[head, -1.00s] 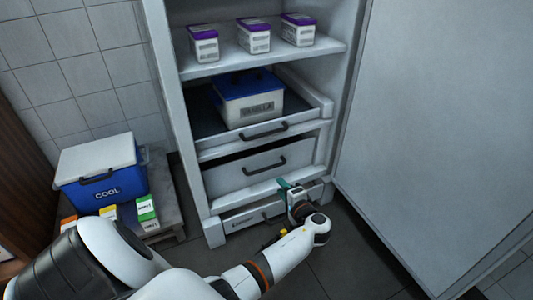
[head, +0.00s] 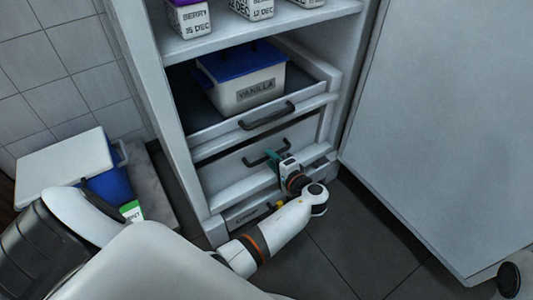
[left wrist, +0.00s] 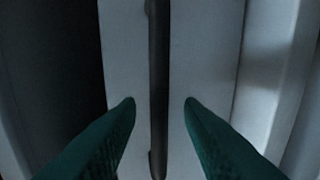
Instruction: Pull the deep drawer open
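The deep drawer (head: 232,170) is the lower pale drawer front in the open cabinet, with a dark bar handle (head: 250,161). My left gripper (head: 272,157) is at the right part of that handle. In the left wrist view the two green fingers (left wrist: 159,103) are apart, one on each side of the dark handle (left wrist: 158,60). The handle runs up and down that picture between the fingertips, with a gap on both sides. The gripper hides part of the handle in the head view. My right gripper is not in view.
Above is a pulled-out shallow drawer (head: 302,108) holding a blue-lidded vanilla tub (head: 262,92). Purple-lidded boxes (head: 189,18) stand on the shelf. The open cabinet door (head: 430,130) bounds the right. A blue cooler (head: 108,188) is at left. Floor (head: 350,235) in front is clear.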

